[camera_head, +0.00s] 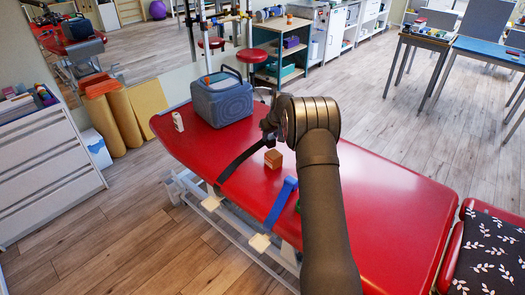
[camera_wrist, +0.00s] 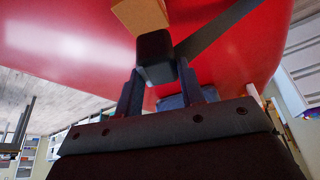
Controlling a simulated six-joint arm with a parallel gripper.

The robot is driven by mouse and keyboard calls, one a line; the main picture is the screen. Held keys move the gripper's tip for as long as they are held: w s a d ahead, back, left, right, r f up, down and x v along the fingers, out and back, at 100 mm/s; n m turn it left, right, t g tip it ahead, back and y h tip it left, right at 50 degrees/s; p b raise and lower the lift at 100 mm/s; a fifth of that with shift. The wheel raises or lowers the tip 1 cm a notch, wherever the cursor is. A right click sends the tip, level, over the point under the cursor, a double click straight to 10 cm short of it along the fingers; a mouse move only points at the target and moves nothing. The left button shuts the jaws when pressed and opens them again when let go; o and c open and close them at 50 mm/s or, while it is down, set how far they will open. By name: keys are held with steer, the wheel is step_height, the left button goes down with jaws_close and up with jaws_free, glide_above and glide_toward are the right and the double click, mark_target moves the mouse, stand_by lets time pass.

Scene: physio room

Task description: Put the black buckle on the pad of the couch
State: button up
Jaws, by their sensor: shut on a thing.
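The black buckle (camera_wrist: 155,55) is a dark block between the two fingertips of my gripper (camera_wrist: 154,78) in the wrist view. My gripper is shut on it. In the head view my gripper (camera_head: 268,131) is over the red pad of the couch (camera_head: 375,200), and the buckle cannot be made out apart from the dark gripper. A black strap (camera_head: 240,162) runs from near the gripper down-left across the pad to its near edge; it also shows in the wrist view (camera_wrist: 220,30). I cannot tell whether the buckle touches the pad.
A wooden block (camera_head: 273,158) sits on the pad just below the gripper. A blue strap (camera_head: 280,203) crosses the near edge, beside a partly hidden green thing. A blue-grey bag (camera_head: 220,99) and a small white can (camera_head: 178,121) stand farther left. The pad's right part is bare.

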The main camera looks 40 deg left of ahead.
steer(key=shift+s+a+f, duration=0.6)
steer(key=shift+a+f, duration=0.9)
steer(key=shift+f, duration=0.15)
steer(key=shift+s+a+f, duration=0.6)
steer(key=shift+a+f, duration=0.95)
steer(key=shift+f, duration=0.1)
steer(key=shift+s+a+f, duration=0.6)
steer(key=shift+a+f, duration=0.9)
steer(key=shift+f, duration=0.15)
steer(key=shift+f, duration=0.1)
steer(key=o, duration=1)
steer(key=shift+o, duration=0.2)
steer(key=shift+r, duration=0.4)
steer(key=v, duration=1.1)
steer(key=shift+d, duration=0.25)
steer(key=shift+r, duration=0.1)
